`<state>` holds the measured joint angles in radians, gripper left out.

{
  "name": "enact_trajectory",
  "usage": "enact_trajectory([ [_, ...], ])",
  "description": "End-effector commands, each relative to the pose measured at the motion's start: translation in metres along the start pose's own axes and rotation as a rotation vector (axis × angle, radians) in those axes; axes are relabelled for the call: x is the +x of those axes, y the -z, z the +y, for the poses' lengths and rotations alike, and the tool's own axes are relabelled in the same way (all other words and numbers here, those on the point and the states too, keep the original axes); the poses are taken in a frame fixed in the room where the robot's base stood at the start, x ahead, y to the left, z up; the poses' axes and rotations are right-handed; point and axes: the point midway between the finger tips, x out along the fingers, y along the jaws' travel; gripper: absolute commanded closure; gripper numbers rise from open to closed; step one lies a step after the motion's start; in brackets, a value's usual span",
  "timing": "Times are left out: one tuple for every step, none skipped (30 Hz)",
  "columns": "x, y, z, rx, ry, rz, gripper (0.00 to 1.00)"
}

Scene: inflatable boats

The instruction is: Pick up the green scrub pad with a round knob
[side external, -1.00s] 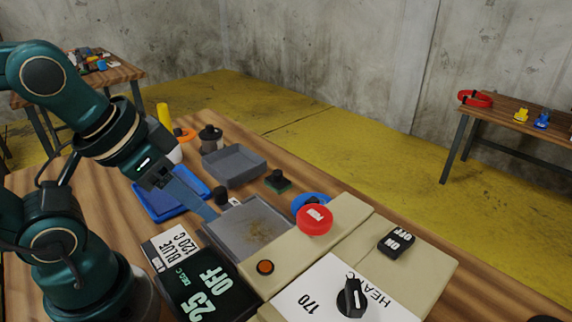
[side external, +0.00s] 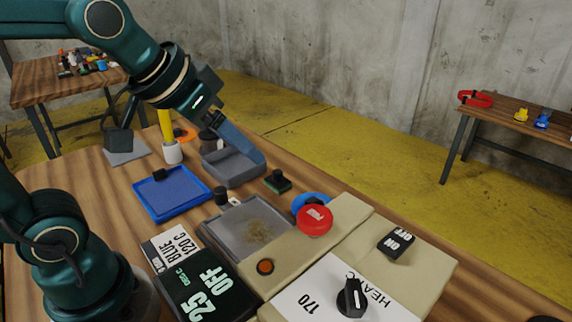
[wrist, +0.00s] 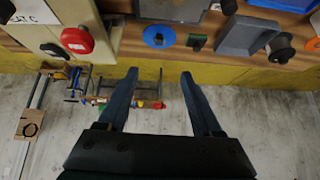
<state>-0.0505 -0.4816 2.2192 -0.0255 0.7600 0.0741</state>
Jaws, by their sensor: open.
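The green scrub pad (side external: 278,184) is a small dark green square with a black round knob on top. It lies flat on the wooden bench, right of the grey bin. In the wrist view the pad (wrist: 196,43) is near the top, above and slightly right of the fingertips. My gripper (side external: 262,162) is open and empty. In the side view its blue-grey fingers overlap the grey bin's right end, just above and left of the pad. In the wrist view both fingers of my gripper (wrist: 159,73) are apart with nothing between them.
The grey bin (side external: 222,174) is left of the pad. A blue disc (wrist: 154,41) is on its other side, near the red button (side external: 314,219) on the beige machine. A grey pan (side external: 216,238) with brown residue and a blue tray (side external: 172,207) are nearer my base.

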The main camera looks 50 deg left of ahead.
Motion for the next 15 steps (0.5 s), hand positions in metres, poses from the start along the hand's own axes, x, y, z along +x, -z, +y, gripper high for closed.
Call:
enact_trajectory([
  [0.01, 0.015, -0.005, -0.011, 0.008, -0.006, 0.33],
  [0.015, 0.022, -0.009, -0.016, 0.013, -0.006, 0.33],
  [0.024, 0.033, -0.013, -0.023, 0.02, -0.006, 0.33],
  [0.03, 0.04, -0.017, -0.028, 0.025, -0.009, 0.33],
  [0.037, 0.046, -0.021, -0.034, 0.03, -0.013, 0.33],
  [0.048, 0.054, -0.027, -0.043, 0.037, -0.017, 0.33],
  [0.055, 0.059, -0.031, -0.05, 0.042, -0.023, 0.33],
  [0.064, 0.064, -0.036, -0.057, 0.047, -0.029, 0.33],
  [0.075, 0.069, -0.042, -0.067, 0.053, -0.037, 0.33],
  [0.085, 0.072, -0.048, -0.075, 0.058, -0.046, 0.33],
  [0.094, 0.074, -0.053, -0.082, 0.063, -0.053, 0.33],
  [0.107, 0.077, -0.06, -0.095, 0.069, -0.066, 0.33],
  [0.117, 0.077, -0.065, -0.104, 0.073, -0.077, 0.33],
  [0.126, 0.077, -0.07, -0.113, 0.077, -0.088, 0.33],
  [0.139, 0.076, -0.077, -0.126, 0.082, -0.104, 0.33],
])
